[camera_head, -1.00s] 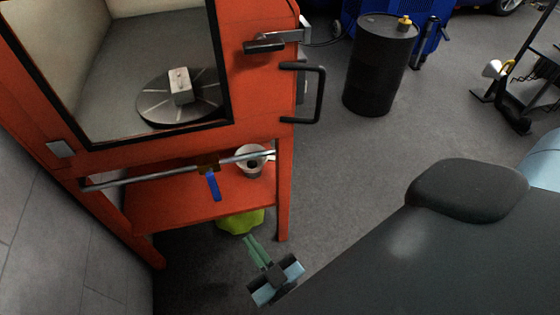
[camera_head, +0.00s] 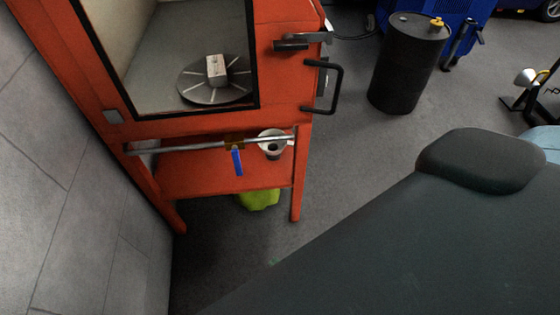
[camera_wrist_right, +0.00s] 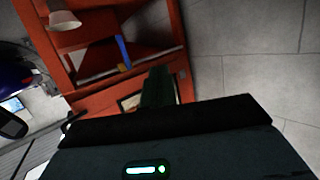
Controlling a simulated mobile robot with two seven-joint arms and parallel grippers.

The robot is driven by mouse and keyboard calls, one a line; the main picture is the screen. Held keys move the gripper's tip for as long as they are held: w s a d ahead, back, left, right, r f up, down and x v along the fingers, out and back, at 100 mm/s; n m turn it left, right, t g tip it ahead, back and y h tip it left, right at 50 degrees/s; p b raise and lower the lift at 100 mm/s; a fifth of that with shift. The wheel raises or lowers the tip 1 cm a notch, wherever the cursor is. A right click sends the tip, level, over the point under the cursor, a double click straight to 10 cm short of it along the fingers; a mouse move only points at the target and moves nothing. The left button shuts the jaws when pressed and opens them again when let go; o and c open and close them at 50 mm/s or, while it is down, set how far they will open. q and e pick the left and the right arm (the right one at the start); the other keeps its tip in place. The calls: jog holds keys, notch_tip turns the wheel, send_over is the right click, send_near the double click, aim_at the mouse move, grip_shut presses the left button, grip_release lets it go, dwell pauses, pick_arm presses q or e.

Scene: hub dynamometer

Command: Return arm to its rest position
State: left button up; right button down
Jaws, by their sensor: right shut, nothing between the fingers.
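My right gripper (camera_wrist_right: 157,88) shows in the right wrist view as dark green fingers, close together and shut with nothing between them. They point toward the orange cabinet, apart from it as far as I can tell. In the head view only a small green tip of the right gripper (camera_head: 272,263) shows, at the edge of a large dark part of my own body that hides the rest. The tip is below and in front of the cabinet's lower shelf. My left gripper is not in view.
The orange cabinet (camera_head: 187,125) has a round slotted plate (camera_head: 200,92) inside. A pipe with a blue-handled valve (camera_head: 237,162) crosses above the shelf, near a white funnel-like cup (camera_head: 272,136). A black drum (camera_head: 400,75) stands right. A grey wall (camera_head: 60,200) is left. Floor between is clear.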

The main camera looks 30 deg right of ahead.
dwell(0.5)
